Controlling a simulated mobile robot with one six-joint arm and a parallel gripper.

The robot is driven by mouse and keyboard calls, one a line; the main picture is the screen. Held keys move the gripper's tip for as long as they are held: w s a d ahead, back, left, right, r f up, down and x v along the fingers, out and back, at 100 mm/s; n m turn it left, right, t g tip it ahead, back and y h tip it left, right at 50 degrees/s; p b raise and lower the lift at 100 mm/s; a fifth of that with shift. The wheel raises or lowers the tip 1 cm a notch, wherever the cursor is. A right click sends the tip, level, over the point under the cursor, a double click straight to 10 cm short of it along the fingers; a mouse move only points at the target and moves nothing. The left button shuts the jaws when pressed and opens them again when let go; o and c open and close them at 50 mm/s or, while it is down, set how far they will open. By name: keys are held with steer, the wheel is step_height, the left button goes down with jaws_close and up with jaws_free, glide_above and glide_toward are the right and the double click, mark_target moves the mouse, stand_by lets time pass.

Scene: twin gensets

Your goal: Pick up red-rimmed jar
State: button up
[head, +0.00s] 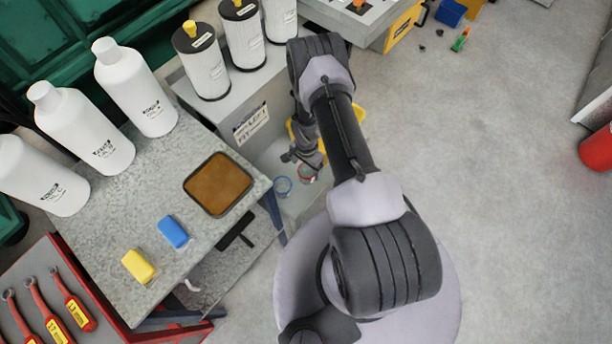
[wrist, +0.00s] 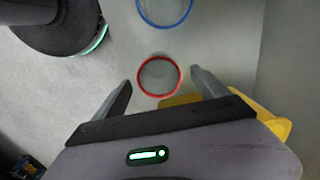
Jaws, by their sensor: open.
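The red-rimmed jar (wrist: 159,77) is a clear round jar with a red rim, seen from above in the wrist view. It lies between my two finger tips in the picture, with a gap on both sides. I cannot tell whether the fingers are down at its height. In the head view the jar (head: 309,174) shows only partly, just below my gripper (head: 304,160). In the wrist view my gripper (wrist: 160,80) is open and empty. A blue-rimmed jar (wrist: 165,10) stands beyond the red-rimmed one; it also shows in the head view (head: 283,186).
A yellow object (wrist: 274,125) lies behind my right finger in the wrist view. A grey workbench (head: 120,222) with white bottles (head: 140,90), a brown-filled tray (head: 218,184), a blue block (head: 173,231) and a yellow block (head: 138,266) is at the left. Open floor (head: 510,180) is at the right.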

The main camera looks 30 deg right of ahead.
mark_target(307, 174)
step_height(307, 174, down, 6)
steer(key=shift+s+f+b, duration=0.1)
steer(key=shift+b, duration=1.15)
steer(key=c, duration=1.5)
steer(key=shift+o, duration=0.2)
